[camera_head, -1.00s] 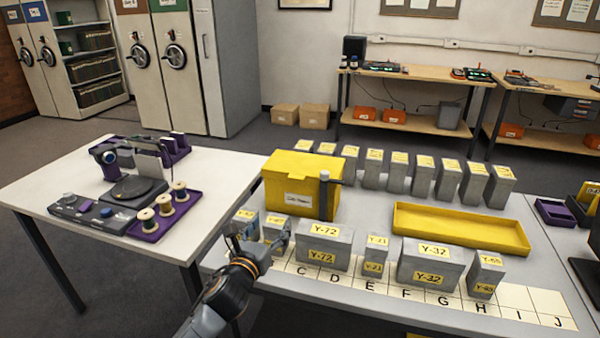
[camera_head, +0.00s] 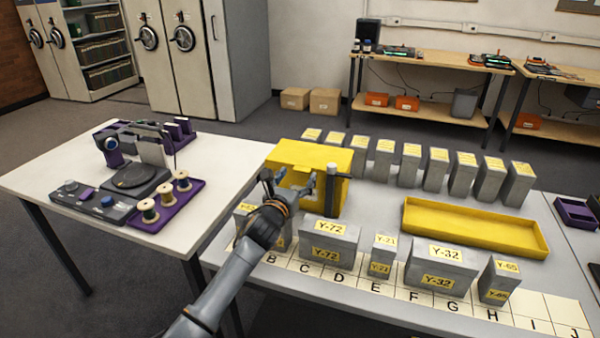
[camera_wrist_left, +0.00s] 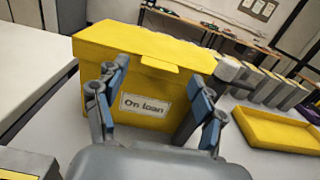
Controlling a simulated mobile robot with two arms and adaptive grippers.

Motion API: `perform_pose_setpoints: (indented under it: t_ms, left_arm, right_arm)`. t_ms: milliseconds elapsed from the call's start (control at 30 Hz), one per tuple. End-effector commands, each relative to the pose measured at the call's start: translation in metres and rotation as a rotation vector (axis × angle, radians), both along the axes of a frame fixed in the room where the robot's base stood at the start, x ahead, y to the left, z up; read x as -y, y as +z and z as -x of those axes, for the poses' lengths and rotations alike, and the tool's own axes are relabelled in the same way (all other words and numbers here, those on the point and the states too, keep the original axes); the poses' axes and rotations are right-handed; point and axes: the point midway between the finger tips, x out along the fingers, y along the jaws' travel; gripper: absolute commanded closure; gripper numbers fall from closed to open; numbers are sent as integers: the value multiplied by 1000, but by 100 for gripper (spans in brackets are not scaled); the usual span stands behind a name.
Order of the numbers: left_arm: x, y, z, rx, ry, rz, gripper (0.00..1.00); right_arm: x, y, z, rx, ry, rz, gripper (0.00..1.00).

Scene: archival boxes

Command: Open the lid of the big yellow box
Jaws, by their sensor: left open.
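The big yellow box (camera_head: 322,178) stands at the left end of the table in the head view, with its lid (camera_head: 312,155) closed on top. In the left wrist view the box (camera_wrist_left: 148,78) shows an "On loan" label (camera_wrist_left: 145,105) and a lid lip (camera_wrist_left: 160,66) at the front. My left gripper (camera_head: 290,180) is open in front of the box; in the wrist view its fingers (camera_wrist_left: 158,85) are spread either side of the label, with nothing between them. Whether they touch the box I cannot tell. My right gripper is not in view.
A dark post with a grey cap (camera_head: 331,190) stands at the box's front right. Grey boxes such as Y-72 (camera_head: 328,242) line the near edge, and more stand behind. A shallow yellow tray (camera_head: 475,230) lies to the right. A white table (camera_head: 60,160) is at the left.

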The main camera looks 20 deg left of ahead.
Motion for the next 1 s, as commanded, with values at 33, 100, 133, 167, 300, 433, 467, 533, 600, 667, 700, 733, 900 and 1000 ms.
perform_pose_setpoints:
  t_ms: [33,100,133,167,300,433,467,533,600,667,700,733,900,1000]
  left_arm:
    - [0,0,-7,1,0,3,30]
    - [1,0,-15,0,1,3,30]
    - [1,0,-18,0,0,3,30]
    - [1,0,-20,1,0,3,30]
    - [1,0,-27,0,0,1,30]
    - [1,0,-29,0,-1,1,30]
    - [1,0,-29,0,-1,1,30]
    - [1,0,-29,0,-1,1,30]
    - [1,0,-29,0,-1,1,30]
    - [1,0,-29,0,-1,1,40]
    - [1,0,-29,0,-1,1,49]
    - [1,0,-29,0,-1,1,55]
    - [1,0,-29,0,-1,1,89]
    - [1,0,-29,0,-1,1,100]
  right_arm:
    - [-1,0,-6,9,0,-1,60]
    - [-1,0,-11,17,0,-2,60]
    - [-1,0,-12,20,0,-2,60]
    - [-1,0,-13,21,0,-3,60]
    - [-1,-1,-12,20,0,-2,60]
    - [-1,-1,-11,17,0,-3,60]
    - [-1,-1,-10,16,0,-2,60]
    - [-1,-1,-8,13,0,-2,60]
    - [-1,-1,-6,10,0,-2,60]
    - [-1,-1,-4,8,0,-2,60]
    - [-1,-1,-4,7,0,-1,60]
    - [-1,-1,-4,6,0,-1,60]
    - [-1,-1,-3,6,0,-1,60]
    - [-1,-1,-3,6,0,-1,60]
